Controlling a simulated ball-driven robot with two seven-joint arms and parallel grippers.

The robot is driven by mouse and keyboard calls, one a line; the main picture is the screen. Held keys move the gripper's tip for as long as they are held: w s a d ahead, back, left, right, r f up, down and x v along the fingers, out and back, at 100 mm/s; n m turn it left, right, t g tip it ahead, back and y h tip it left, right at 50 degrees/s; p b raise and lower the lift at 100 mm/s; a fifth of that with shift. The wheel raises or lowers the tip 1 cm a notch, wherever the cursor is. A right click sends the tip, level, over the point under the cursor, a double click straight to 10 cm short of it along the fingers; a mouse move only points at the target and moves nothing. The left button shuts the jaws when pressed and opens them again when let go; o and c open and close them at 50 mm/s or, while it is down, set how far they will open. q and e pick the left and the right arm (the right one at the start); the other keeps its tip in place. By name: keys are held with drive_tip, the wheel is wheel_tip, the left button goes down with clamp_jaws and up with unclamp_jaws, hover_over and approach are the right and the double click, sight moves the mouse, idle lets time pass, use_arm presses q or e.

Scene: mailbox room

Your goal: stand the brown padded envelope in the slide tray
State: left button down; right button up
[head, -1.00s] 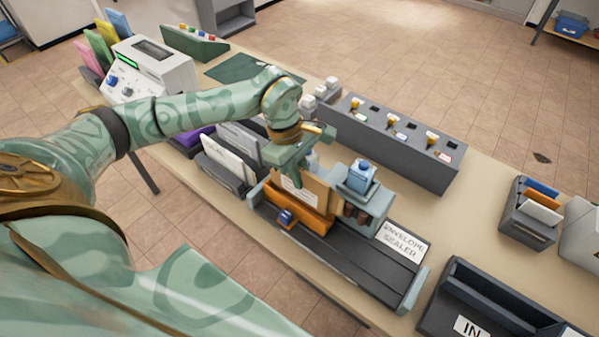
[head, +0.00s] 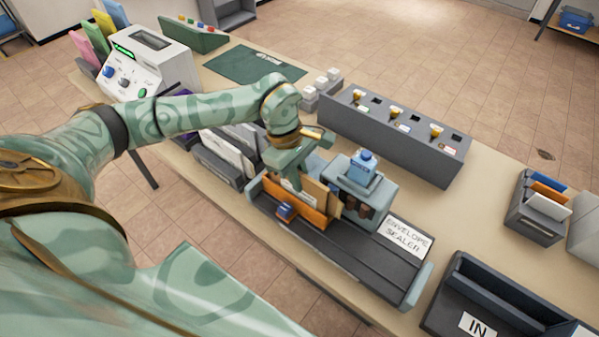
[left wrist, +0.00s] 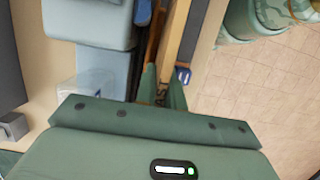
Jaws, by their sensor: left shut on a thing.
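The brown padded envelope (head: 316,190) stands upright in the orange slide tray (head: 309,214) of the envelope sealer, its lower part hidden behind the tray's front wall. My left gripper (head: 292,182) is shut on the envelope's upper edge, right above the tray. The gripper covers part of the envelope. In the left wrist view, the fingers (left wrist: 162,92) point down at narrow tan and orange edges; what lies between the fingertips is hard to make out. A blue knob (head: 285,210) is on the tray's front. My right gripper is not in view.
The sealer's blue-grey head with a blue bottle (head: 364,165) stands close right of the tray. The dark sealer bed (head: 350,245) is bare to the right. A rack of envelopes (head: 220,160) is close left. A grey switch box (head: 390,135) stands behind.

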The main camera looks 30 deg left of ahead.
use_arm(q)
drive_tip(key=shift+f, duration=0.35)
drive_tip(key=c, duration=1.4)
unclamp_jaws()
wheel_tip(320, 180, up, 7)
drive_tip(key=p, duration=0.5)
drive_tip(key=shift+r, duration=0.1)
